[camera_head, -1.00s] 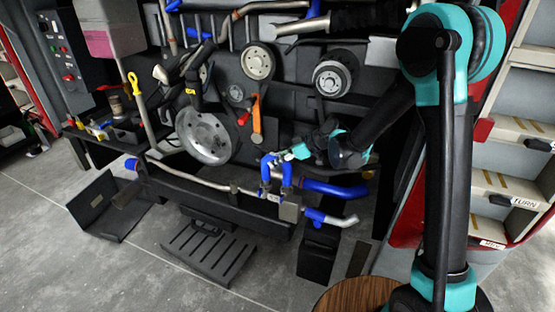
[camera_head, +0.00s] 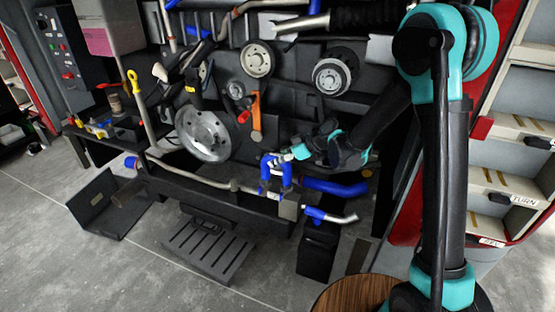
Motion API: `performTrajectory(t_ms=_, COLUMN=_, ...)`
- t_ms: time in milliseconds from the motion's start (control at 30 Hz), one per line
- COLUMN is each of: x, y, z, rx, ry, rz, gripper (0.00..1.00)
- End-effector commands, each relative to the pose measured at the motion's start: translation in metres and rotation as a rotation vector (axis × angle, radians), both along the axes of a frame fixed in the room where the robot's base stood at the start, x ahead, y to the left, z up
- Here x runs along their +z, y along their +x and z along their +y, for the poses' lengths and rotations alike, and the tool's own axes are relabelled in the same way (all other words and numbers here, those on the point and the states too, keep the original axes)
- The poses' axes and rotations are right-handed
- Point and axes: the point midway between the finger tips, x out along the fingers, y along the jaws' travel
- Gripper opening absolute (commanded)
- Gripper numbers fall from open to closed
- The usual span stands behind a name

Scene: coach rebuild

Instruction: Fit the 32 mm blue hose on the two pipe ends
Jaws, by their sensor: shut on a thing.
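My gripper (camera_head: 290,156) is shut on a bent blue hose (camera_head: 269,161), just above the front of the low dark bench. The hose's blue lengths hang down toward the pipework. A long silver pipe (camera_head: 205,181) runs in from the left and ends near the hose. A short bent silver pipe (camera_head: 342,219) with a blue piece (camera_head: 316,213) lies to the right. I cannot tell whether the hose touches or sits on either pipe end. A thicker blue hose (camera_head: 335,187) lies on the bench to the right. Hose sizes are not readable.
A big silver disc (camera_head: 203,135) and pulleys (camera_head: 256,60) stand behind the bench. An orange lever (camera_head: 256,115) is close to the left of my gripper. A slatted dark step (camera_head: 208,247) and a dark open box (camera_head: 105,205) are on the floor. Bare floor lies in front.

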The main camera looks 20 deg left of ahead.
Motion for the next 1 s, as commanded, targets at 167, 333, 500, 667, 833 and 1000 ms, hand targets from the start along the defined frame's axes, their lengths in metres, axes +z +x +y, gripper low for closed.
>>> performTrajectory(t_ms=167, x=-0.006, y=0.0, z=0.0, rx=0.0, ry=0.0, rz=0.0, gripper=0.0)
performTrajectory(t_ms=333, x=-0.012, y=0.0, z=0.0, rx=0.0, ry=0.0, rz=0.0, gripper=0.0)
performTrajectory(t_ms=500, x=-0.013, y=0.0, z=0.0, rx=0.0, ry=0.0, rz=0.0, gripper=0.0)
performTrajectory(t_ms=667, x=-0.013, y=0.0, z=0.0, rx=0.0, ry=0.0, rz=0.0, gripper=0.0)
performTrajectory(t_ms=833, x=-0.013, y=0.0, z=0.0, rx=0.0, ry=0.0, rz=0.0, gripper=0.0)
performTrajectory(t_ms=1000, x=-0.017, y=0.0, z=0.0, rx=0.0, ry=0.0, rz=0.0, gripper=0.0)
